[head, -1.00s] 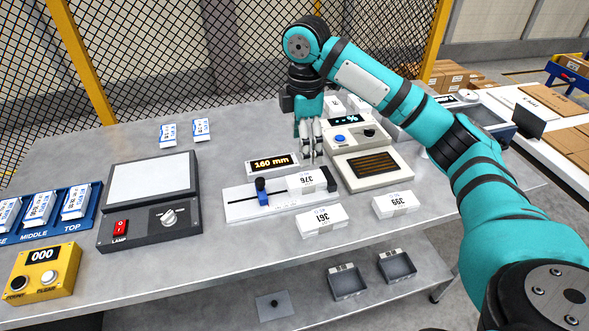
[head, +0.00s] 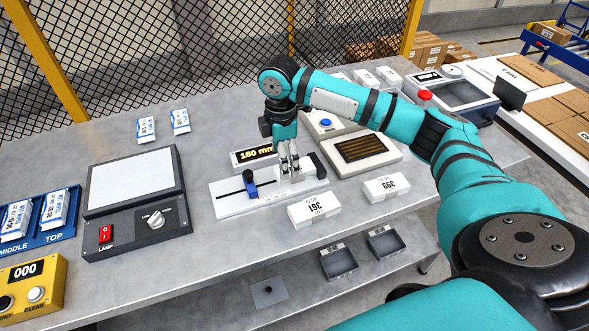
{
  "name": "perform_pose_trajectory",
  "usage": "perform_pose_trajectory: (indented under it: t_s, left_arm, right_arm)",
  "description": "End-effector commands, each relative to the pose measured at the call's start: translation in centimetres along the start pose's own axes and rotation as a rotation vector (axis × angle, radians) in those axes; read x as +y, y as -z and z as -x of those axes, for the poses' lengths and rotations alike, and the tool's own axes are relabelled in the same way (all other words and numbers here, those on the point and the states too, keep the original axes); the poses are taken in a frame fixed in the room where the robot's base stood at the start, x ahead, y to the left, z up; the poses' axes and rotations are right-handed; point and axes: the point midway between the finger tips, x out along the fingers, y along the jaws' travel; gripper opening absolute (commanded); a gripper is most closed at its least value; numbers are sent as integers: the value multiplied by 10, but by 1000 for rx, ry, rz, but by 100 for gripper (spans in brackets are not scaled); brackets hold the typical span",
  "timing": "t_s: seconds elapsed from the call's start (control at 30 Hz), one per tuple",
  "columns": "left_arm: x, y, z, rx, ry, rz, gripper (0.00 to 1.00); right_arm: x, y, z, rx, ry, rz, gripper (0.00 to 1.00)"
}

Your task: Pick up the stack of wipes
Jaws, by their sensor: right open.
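A white, banded block (head: 300,189) that looks like the stack of wipes lies on the white sliding gauge (head: 240,204). My right gripper (head: 289,175) is open and points down at this block, its fingers hiding much of it. I cannot tell whether the fingers touch it. Similar white blocks marked 361 (head: 314,209) and 399 (head: 386,187) lie on the table in front of the gauge. My left gripper is not in view.
The gauge display (head: 257,155) stands just behind the gauge, and a device with a dark slotted plate (head: 367,148) is close on the right. A lamp box (head: 137,200) stands left.

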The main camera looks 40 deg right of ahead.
Motion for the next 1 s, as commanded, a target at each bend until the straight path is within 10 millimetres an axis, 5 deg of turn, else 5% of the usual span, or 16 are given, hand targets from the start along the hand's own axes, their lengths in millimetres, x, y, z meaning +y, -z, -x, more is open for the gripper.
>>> perform_pose_trajectory:
  t_s: [0.17, 0.4, 0.7, 1.0]
  left_arm:
    - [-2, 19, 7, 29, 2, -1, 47]
    - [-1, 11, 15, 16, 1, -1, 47]
    - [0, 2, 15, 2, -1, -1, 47]
    - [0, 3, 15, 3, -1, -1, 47]
  right_arm:
    - [0, 2, -15, -1, 4, 1, 77]
    - [2, 4, -48, -1, 1, 1, 77]
    - [2, 4, -54, 0, -1, 2, 77]
    - [2, 3, -54, 0, -1, 1, 38]
